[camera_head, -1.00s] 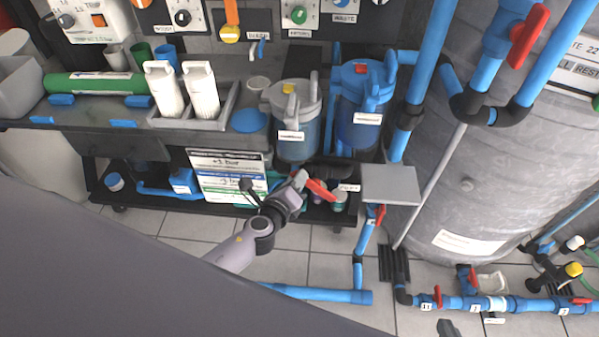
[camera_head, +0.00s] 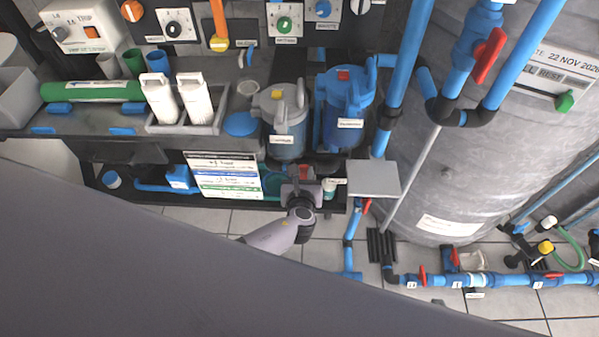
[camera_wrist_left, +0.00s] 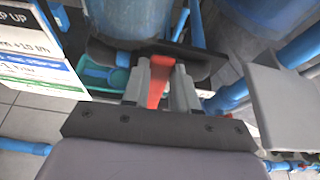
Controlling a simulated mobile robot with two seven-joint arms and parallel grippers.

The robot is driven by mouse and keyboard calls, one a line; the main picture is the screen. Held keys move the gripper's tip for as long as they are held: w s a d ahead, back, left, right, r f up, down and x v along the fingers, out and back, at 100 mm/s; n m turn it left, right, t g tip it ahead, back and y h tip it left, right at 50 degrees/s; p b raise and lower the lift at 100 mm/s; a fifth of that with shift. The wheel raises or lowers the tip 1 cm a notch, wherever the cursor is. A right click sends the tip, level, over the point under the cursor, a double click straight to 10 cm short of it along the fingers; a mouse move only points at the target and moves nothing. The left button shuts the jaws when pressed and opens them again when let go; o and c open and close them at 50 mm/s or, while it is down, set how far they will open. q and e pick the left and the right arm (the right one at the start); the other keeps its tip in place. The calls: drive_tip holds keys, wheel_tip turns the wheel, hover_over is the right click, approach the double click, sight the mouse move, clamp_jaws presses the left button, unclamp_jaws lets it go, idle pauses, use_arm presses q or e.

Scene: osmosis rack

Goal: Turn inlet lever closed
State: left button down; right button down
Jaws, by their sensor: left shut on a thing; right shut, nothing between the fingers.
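A red lever (camera_wrist_left: 158,82) sits between the two fingers of my left gripper (camera_wrist_left: 160,92) in the left wrist view. The fingers are shut on it, one on each side. In the head view my left gripper (camera_head: 302,187) is low in front of the rack, below the grey-lidded filter housing (camera_head: 284,120). Little of the lever shows there, and its valve body is largely hidden. No label on this lever is readable. My right gripper is not clearly in view.
A grey plate (camera_head: 374,178) stands close on the right, near a blue vertical pipe (camera_head: 405,75). A sign board (camera_head: 222,176) hangs on the left. The large grey tank (camera_head: 470,170) fills the right. Tiled floor is open in front.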

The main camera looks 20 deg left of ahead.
use_arm(q)
drive_tip(key=shift+d+m, duration=0.15)
drive_tip(key=shift+m, duration=0.15)
drive_tip(key=c, duration=0.9)
unclamp_jaws()
drive_tip(key=shift+s+d+r+p, duration=0.15)
drive_tip(key=shift+s+r+p, duration=0.2)
drive_tip(key=shift+p, duration=0.2)
drive_tip(key=p+v, duration=0.4)
drive_tip(key=v, duration=0.2)
drive_tip(key=shift+s+f, duration=0.1)
